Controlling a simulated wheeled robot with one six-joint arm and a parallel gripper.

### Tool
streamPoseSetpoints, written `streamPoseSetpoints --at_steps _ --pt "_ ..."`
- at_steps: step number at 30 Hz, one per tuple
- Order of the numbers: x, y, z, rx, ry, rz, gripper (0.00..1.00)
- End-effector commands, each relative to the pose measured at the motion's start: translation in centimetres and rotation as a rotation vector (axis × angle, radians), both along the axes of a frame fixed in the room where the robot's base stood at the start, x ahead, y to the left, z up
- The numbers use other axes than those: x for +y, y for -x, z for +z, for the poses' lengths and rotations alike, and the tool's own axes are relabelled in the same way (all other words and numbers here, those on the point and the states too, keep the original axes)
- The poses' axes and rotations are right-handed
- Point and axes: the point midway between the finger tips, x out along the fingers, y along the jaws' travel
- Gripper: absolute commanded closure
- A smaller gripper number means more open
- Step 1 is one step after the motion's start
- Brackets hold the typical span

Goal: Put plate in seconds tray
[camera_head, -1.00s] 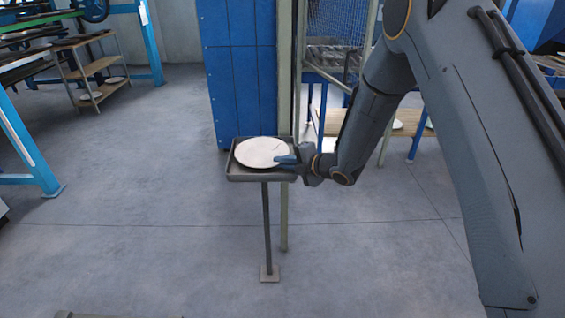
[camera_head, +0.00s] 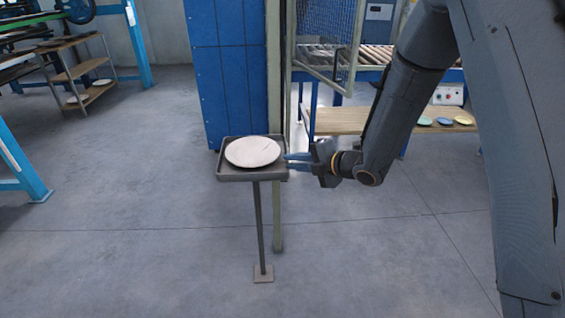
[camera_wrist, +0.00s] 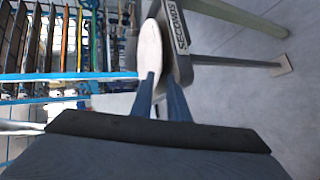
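A round white plate (camera_head: 252,151) lies flat on the dark grey seconds tray (camera_head: 236,175), which stands on a thin post. In the wrist view the plate (camera_wrist: 150,48) shows edge-on beyond my fingers, with the tray's "SECONDS" label (camera_wrist: 181,28) beside it. My gripper (camera_head: 288,161) is just right of the tray, its blue fingers pointing left at it. In the wrist view the fingers of my gripper (camera_wrist: 161,80) stand apart with an empty gap between them. The plate appears clear of both fingers.
A blue cabinet (camera_head: 228,70) and a pale upright post (camera_head: 275,120) stand behind the tray. A wooden bench (camera_head: 345,120) at the right bears several small coloured plates (camera_head: 444,121).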

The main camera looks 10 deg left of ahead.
Motion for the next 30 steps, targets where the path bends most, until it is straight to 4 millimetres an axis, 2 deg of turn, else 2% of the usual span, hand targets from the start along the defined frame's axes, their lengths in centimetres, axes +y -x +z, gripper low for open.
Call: streamPoseSetpoints --at_steps 3,9,14,17,20,23,24,26,27,29,30 --pt "-1.3 0.7 0.7 -0.001 0.000 -0.002 0.85" --pt "-2.0 1.2 1.1 0.000 0.000 0.000 0.85" --pt "-2.2 1.2 1.1 0.003 0.000 -0.007 0.85" --pt "-3.6 0.6 1.3 0.046 0.014 -0.077 0.85" --pt "-7.4 -0.4 1.7 0.164 0.033 -0.263 0.85" --pt "-13.4 -0.2 2.3 0.348 0.030 -0.558 0.85" --pt "-16.1 0.5 2.4 0.431 0.017 -0.692 0.85" --pt "-19.9 2.2 2.7 0.557 -0.015 -0.897 0.85" --pt "-22.2 3.8 2.8 0.640 -0.044 -1.033 0.85" --pt "-25.2 6.7 3.1 0.766 -0.096 -1.234 0.85" --pt "-27.0 9.1 3.2 0.850 -0.137 -1.369 0.85"
